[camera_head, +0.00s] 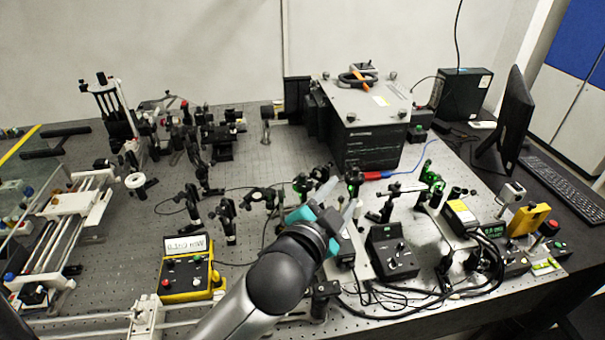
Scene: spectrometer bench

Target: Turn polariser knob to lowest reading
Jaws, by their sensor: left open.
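My left arm comes up from the bottom edge, and its open gripper (338,198) points away over the middle of the optical bench (95,235). Its pale fingers are apart, with several small black optic mounts close around them. My right gripper is not in view.
A large grey and black box (366,147) stands behind the mounts. A black control box (391,253) and cables lie right of my gripper. A second green-lit mount (431,178) stands farther right. White rails (70,225) are at the left, a monitor (507,120) at the right.

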